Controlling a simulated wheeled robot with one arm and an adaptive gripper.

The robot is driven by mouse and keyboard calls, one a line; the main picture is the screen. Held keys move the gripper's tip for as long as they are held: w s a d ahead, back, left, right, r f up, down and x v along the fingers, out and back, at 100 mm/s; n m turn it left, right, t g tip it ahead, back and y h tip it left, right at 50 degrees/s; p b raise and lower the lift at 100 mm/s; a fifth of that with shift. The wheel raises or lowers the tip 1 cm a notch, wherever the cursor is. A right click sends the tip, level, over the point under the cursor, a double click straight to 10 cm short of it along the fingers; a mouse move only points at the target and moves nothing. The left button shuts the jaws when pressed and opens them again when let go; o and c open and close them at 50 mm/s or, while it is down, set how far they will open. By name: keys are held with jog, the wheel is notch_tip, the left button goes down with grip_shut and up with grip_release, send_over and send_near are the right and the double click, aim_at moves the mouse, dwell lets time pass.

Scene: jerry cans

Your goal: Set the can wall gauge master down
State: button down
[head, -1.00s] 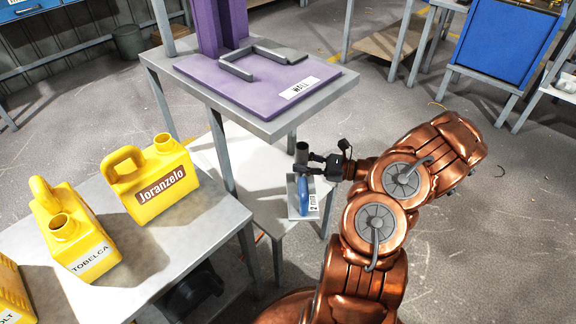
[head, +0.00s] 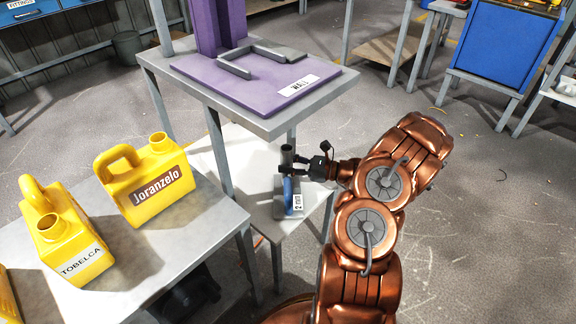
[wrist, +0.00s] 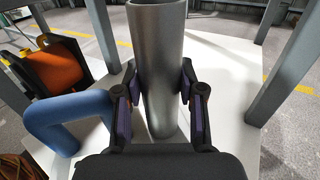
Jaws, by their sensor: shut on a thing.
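The gauge master has an upright grey tube (head: 287,153), a blue handle (head: 287,191) and a grey base with a white label beginning with "2" (head: 297,202). My gripper (head: 290,169) comes from the right and is shut around the tube. In the wrist view the tube (wrist: 158,45) stands between both fingers (wrist: 160,92), with the blue handle (wrist: 65,118) to the left. The master is over the low white table (head: 257,212). I cannot tell whether its base touches that table, and its underside is hidden.
The grey stand (head: 300,122) with a purple plate marked "WALL" (head: 255,97) rises behind, its legs close by. Yellow jerry cans (head: 145,185) stand on the grey table (head: 165,265) at left. The white table has clear room left of the master.

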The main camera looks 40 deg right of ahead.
jog(key=c, duration=0.7)
grip_release()
jog(key=shift+f, duration=0.1)
jog(key=p+v, duration=0.2)
jog(key=v, duration=0.9)
jog(key=shift+s+d+p, duration=0.15)
jog(key=shift+d+p, duration=0.05)
jog(key=shift+p, duration=0.15)
jog(key=shift+s+d, duration=0.15)
jog(key=shift+s, duration=0.05)
